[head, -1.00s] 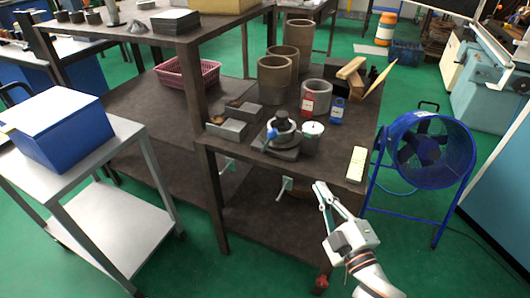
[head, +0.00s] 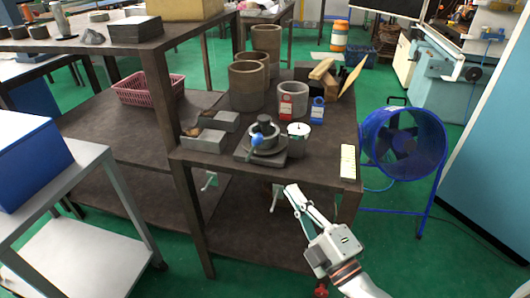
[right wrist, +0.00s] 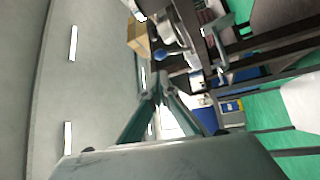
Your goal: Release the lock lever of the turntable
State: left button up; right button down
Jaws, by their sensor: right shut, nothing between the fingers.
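The turntable (head: 268,150) is a grey round chuck on a square base near the front edge of the dark table. Its lock lever ends in a blue knob (head: 257,138) on the front-left side of the chuck. In the right wrist view the blue knob (right wrist: 160,55) shows beyond the fingertips. My right gripper (head: 291,188) is shut and empty. It is in front of the table edge, apart from the turntable and lower in the picture. The right wrist view shows its fingers meeting at the tips (right wrist: 159,88). My left gripper is out of view.
A white-lidded grey cup (head: 298,136) stands close right of the turntable. Red (head: 286,106) and blue (head: 317,110) containers are behind it. Grey blocks (head: 210,133) lie to the left. A pale yellow block (head: 347,162) lies at the front right corner. A blue fan (head: 403,145) stands right.

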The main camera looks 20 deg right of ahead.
aim_at(258, 142)
pick_arm(q)
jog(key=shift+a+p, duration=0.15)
jog(key=shift+p, duration=0.25)
pick_arm(e)
jog(key=x, duration=1.4)
jog(key=shift+a, duration=0.1)
jog(key=shift+w+r+p, duration=0.1)
jog(key=shift+r+p, duration=0.1)
jog(key=shift+p, duration=0.2)
jog(key=shift+a+r+p, duration=0.1)
jog(key=shift+r+p, duration=0.1)
jog(key=shift+p, duration=0.15)
jog(key=shift+a+f+n+g+p, duration=0.1)
jog(key=shift+n+g+p, duration=0.2)
jog(key=shift+g+p, duration=0.1)
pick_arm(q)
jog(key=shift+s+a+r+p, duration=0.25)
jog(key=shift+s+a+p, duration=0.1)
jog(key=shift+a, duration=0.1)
pick_arm(e)
jog(key=shift+w, duration=0.1)
pick_arm(q)
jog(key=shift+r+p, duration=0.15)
jog(key=shift+p, duration=0.2)
pick_arm(e)
jog(key=shift+a, duration=0.1)
